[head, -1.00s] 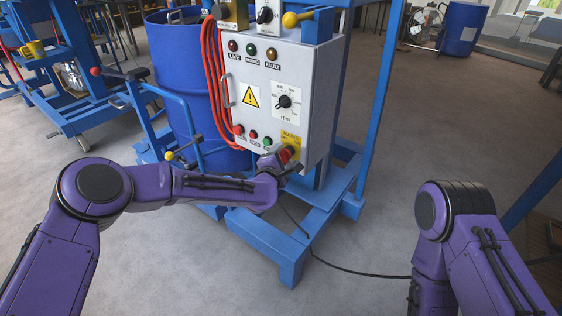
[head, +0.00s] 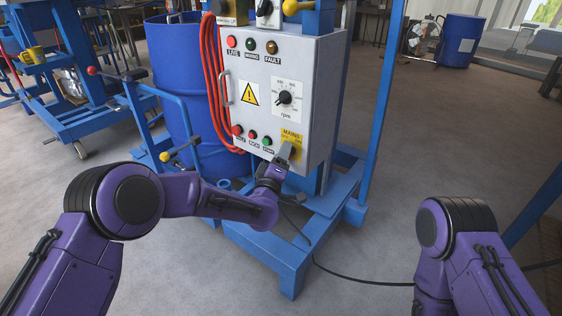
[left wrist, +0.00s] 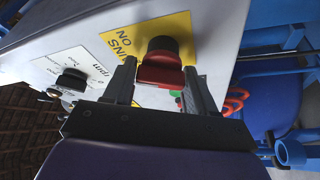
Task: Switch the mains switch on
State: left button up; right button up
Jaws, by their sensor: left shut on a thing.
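The mains switch (left wrist: 160,72) has a red handle on a black round base. It sits on a yellow plate (head: 291,135) marked MAINS, at the lower right of the grey control box (head: 314,85). My left gripper (head: 285,154) is at this switch and mostly hides it in the head view. In the left wrist view my left gripper (left wrist: 159,70) has one finger on each side of the red handle and is shut on it. The red LIVE lamp (head: 231,42) at the box's top left looks bright. My right gripper is out of view.
An rpm dial (head: 284,97), small push buttons (head: 253,135) and a side handle (head: 226,90) are on the box. Red cable (head: 212,80) hangs at its left beside a blue drum (head: 171,60). A blue frame (head: 295,262) and black cable (head: 365,273) lie below.

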pick_arm(q)
jog(key=shift+m+t+h+b, duration=0.3)
jog(key=shift+m+h+b, duration=0.4)
jog(key=shift+m, duration=1.6)
jog(key=o, duration=1)
jog(key=shift+c, duration=0.2)
jog(key=shift+s, duration=0.15)
jog(key=p+v, duration=0.1)
jog(key=v, duration=0.9)
jog(key=shift+f, duration=0.15)
jog(key=shift+s+a, duration=0.1)
jog(key=shift+a, duration=0.05)
